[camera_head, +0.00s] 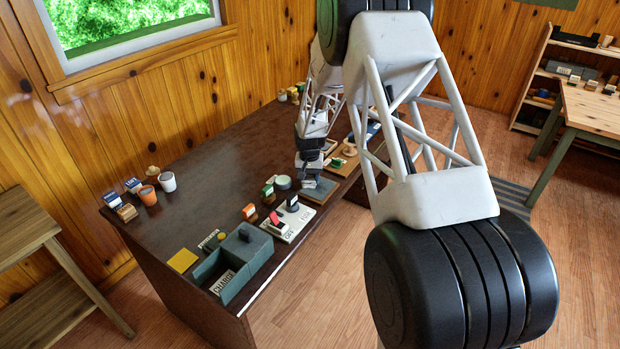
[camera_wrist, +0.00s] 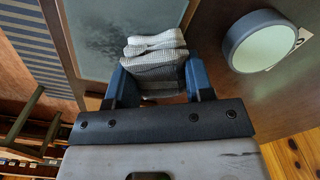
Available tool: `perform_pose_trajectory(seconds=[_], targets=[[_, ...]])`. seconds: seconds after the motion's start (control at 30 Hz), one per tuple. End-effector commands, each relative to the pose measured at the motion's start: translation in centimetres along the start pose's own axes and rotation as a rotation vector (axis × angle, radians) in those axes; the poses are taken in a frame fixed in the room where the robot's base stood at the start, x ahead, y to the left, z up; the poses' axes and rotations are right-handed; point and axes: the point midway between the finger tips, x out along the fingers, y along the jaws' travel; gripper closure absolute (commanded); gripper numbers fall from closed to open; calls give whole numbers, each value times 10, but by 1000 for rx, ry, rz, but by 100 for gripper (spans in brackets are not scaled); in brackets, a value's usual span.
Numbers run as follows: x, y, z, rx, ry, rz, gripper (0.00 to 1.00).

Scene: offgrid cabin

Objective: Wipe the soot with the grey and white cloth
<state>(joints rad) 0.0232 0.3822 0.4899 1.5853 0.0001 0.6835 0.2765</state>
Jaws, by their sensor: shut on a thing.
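My gripper (camera_wrist: 161,82) is shut on the folded grey and white cloth (camera_wrist: 155,58), which sits in layers between its two blue fingers. The cloth is over the near edge of a framed grey panel (camera_wrist: 165,13); I cannot tell whether it touches it. The soot (camera_wrist: 98,42) is a dark, mottled patch on the panel, left of and beyond the cloth. In the head view my gripper (camera_head: 308,180) is low over the panel (camera_head: 322,190) at the table's front edge. The cloth is too small to make out there.
A round grey-rimmed dish (camera_wrist: 265,42) with a pale green face stands right of the panel; it also shows in the head view (camera_head: 283,182). A switch board (camera_head: 288,222) and a grey open box (camera_head: 233,262) are nearer. The dark table (camera_head: 200,195) is bare in its middle.

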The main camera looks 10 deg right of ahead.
Motion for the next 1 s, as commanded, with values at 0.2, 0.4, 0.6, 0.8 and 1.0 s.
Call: perform_pose_trajectory(seconds=[0.2,0.4,0.6,0.8,1.0], targets=[[1,0,0,0,-1,0,71],[1,1,1,0,-1,0,71],[1,5,3,1,-2,1,71],[0,12,6,1,-2,1,71],[0,17,9,1,-1,0,71]])
